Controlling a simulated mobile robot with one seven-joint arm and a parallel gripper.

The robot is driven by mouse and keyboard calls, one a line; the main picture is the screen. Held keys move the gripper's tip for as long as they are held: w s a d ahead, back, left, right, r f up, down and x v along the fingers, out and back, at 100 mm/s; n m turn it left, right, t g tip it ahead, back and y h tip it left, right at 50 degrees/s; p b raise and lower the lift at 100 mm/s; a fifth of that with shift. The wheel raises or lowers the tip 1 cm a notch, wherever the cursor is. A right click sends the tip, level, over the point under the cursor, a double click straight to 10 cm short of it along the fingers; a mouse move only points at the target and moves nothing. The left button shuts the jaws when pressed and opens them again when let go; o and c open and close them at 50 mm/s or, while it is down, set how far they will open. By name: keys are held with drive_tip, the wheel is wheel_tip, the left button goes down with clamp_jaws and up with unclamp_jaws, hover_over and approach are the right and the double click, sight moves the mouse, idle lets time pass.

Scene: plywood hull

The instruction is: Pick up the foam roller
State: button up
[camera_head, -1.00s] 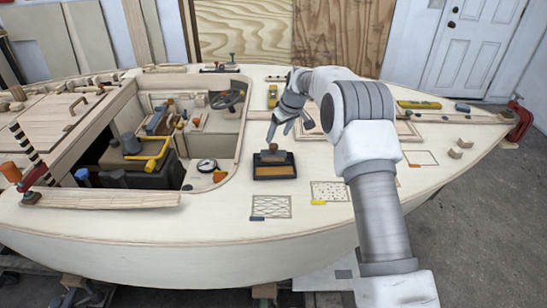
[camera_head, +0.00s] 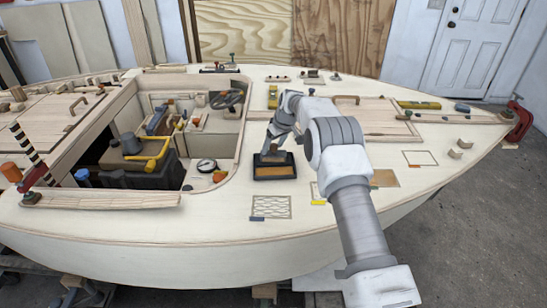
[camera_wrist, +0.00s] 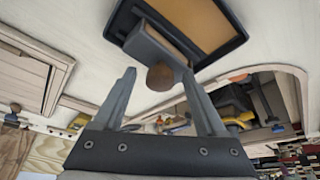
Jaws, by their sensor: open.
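A black tray (camera_head: 289,172) with an amber-brown inside sits on the pale deck, right of the cockpit opening. A dark grey block with a round brown knob, which I take to be the foam roller (camera_head: 273,157), rests at the tray's far side. In the wrist view the roller (camera_wrist: 150,46) shows its grey body across the tray's edge (camera_wrist: 232,20), with the knob pointing toward me. My gripper (camera_head: 273,137) is above it, fingers pointing down. In the wrist view my gripper (camera_wrist: 158,74) is open, with the knob between the fingertips. I cannot tell whether they touch it.
A mesh-patterned patch (camera_head: 271,207) is on the deck in front. A yellow level (camera_head: 419,104) lies far right. The deck around the tray is mostly clear.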

clamp_jaws()
drive_tip(key=shift+r, duration=0.1)
idle(1.2)
